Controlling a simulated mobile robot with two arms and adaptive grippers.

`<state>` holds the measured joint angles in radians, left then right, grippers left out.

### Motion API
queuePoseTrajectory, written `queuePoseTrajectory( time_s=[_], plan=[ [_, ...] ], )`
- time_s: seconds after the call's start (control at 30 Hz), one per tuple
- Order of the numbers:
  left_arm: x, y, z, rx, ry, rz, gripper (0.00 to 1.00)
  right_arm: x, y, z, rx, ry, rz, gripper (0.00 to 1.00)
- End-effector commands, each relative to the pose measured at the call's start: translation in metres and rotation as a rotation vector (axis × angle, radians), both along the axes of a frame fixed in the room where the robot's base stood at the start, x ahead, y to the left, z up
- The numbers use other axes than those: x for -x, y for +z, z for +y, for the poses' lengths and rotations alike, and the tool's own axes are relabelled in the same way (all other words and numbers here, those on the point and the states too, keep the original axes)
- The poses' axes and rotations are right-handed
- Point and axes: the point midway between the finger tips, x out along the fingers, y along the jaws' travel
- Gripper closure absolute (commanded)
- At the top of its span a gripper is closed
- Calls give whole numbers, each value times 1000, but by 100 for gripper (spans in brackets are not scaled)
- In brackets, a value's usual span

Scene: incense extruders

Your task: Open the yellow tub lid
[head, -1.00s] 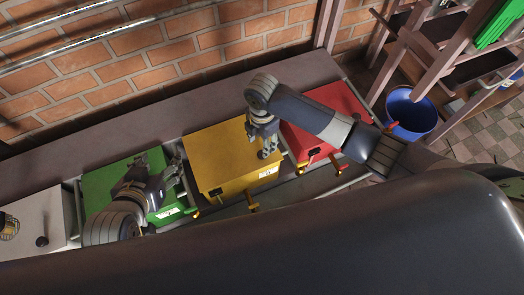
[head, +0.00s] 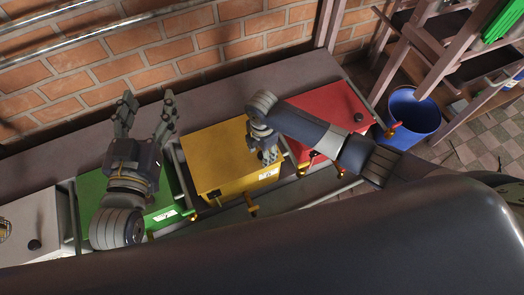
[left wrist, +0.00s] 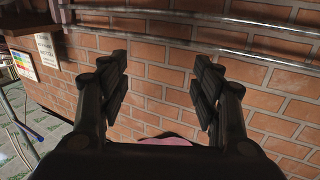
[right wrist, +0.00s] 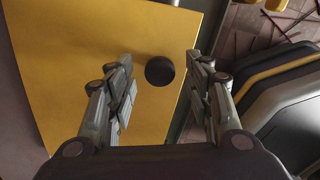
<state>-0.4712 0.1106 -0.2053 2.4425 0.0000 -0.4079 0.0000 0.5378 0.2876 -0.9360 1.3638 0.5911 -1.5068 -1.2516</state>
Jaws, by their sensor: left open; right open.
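The yellow tub lid (head: 215,155) lies flat and closed on its tub in the middle of the row. My right gripper (head: 267,156) is over the lid's right front part. In the right wrist view, a round black knob (right wrist: 160,70) on the yellow lid (right wrist: 100,45) shows between and beyond the open right fingers (right wrist: 166,80); contact cannot be told. My left gripper (head: 147,110) is open and empty above the green tub, with its fingers pointing toward the wall.
A green tub (head: 95,185) and a white tub (head: 30,215) stand to the left. A red tub (head: 320,105) stands close on the right, under my right arm. A brick wall (head: 150,60) runs behind. A blue bucket (head: 412,115) and rack are at the far right.

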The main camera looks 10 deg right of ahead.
Motion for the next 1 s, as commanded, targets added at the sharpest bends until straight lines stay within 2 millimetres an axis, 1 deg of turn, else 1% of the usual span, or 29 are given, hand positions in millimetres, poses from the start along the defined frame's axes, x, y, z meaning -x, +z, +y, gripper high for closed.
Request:
queuePoseTrajectory(
  time_s=[0.27,0.37,0.4,0.47,0.5,0.73,0.87,1.0],
  plan=[
    [0,2,0,2,0,-8,41,0,-1,0,0,0,0,53],
    [0,2,0,2,0,-7,41,0,-1,0,0,0,0,73],
    [0,2,0,2,0,-7,41,0,-1,0,0,0,0,82],
    [0,2,0,2,0,-7,41,0,-1,0,0,0,0,96],
    [0,2,0,2,-1,-7,41,0,-1,0,0,0,0,100],
    [0,2,-1,2,-1,-9,41,-1,-1,0,0,0,1,100],
    [0,6,-1,9,-1,-33,41,-5,-1,1,0,0,0,100],
    [-1,22,-3,29,-6,-113,41,-14,-1,3,0,1,0,100]
  ],
)
